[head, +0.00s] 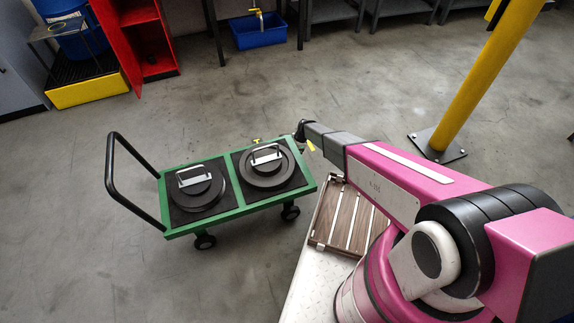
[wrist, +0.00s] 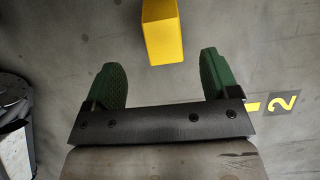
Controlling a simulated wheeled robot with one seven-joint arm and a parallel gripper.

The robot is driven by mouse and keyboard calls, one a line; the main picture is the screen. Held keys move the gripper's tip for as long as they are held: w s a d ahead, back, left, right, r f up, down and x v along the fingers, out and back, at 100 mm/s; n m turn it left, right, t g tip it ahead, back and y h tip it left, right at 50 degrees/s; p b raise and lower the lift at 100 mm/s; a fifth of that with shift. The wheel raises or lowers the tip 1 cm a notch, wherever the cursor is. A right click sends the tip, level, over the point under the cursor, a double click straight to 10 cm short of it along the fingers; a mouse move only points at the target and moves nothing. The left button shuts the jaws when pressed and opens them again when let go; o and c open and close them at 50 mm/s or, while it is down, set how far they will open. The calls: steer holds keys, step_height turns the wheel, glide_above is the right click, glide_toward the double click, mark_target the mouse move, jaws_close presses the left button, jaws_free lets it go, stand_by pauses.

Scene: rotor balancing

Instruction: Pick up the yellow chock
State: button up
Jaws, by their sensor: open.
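The yellow chock (wrist: 162,32) is a block at the top of the wrist view, cut off by the frame edge. It lies beyond the fingertips, roughly in line with the gap between them, and does not touch them. My gripper (wrist: 162,78) is open and empty, with green finger pads. In the head view the gripper is near the cart's far right corner, mostly hidden by the arm.
A yellow floor marking with a 2 (wrist: 285,100) is at right. A yellow post (head: 480,85) stands right. Floor behind the cart is clear.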

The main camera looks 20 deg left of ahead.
steer(key=x, duration=1)
steer(key=shift+w+d, duration=0.15)
steer(key=shift+w, duration=0.1)
steer(key=c, duration=1.2)
